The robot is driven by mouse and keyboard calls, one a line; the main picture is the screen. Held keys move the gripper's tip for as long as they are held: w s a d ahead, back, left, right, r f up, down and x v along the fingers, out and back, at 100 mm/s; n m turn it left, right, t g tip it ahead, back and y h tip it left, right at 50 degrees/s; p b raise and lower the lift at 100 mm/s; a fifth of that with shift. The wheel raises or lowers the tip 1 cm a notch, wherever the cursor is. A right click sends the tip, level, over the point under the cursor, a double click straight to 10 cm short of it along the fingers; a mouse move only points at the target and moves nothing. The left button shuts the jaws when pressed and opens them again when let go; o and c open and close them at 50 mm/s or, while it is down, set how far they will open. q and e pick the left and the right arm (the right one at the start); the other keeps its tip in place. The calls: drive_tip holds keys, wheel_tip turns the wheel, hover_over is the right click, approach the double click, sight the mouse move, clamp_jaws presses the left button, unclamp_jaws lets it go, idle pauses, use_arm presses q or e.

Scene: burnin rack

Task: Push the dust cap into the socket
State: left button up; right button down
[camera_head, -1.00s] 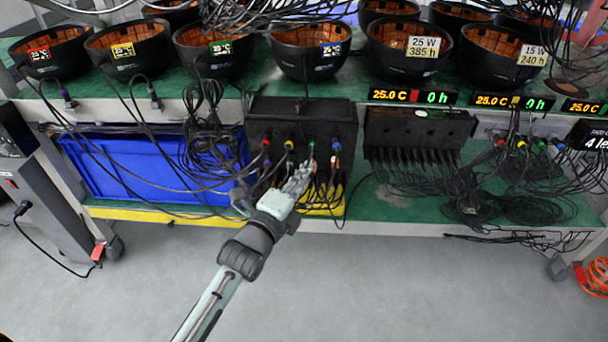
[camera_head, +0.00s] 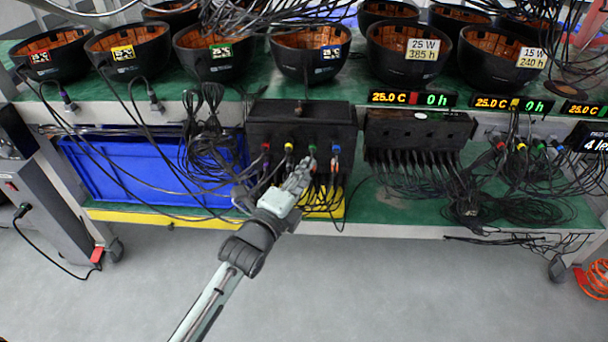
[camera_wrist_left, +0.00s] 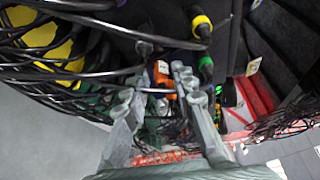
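My left gripper (camera_head: 301,172) reaches in from below to the front of the black socket box (camera_head: 300,112), just below its green plug (camera_head: 312,149). In the left wrist view its two fingers (camera_wrist_left: 155,84) stand apart with a gap between them. A small orange piece with a pale label (camera_wrist_left: 163,74) shows in that gap; I cannot tell whether it lies between the fingers or behind them. The green plug (camera_wrist_left: 206,69) and a yellow plug (camera_wrist_left: 201,27) are beside the right finger. I cannot make out the dust cap or the free socket for certain. My right gripper is out of view.
Loose black cables hang around the box and my gripper. A blue bin (camera_head: 115,178) stands to the left. A second black box (camera_head: 418,130) with many cables is to the right. Black bowls (camera_head: 309,58) line the shelf above. The floor in front is clear.

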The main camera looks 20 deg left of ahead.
use_arm(q)
drive_tip(key=shift+o, duration=0.5)
drive_tip(key=s+a, duration=0.1)
drive_tip(key=s, duration=1.1)
drive_tip(key=shift+a+r, duration=0.15)
drive_tip(key=shift+r, duration=0.25)
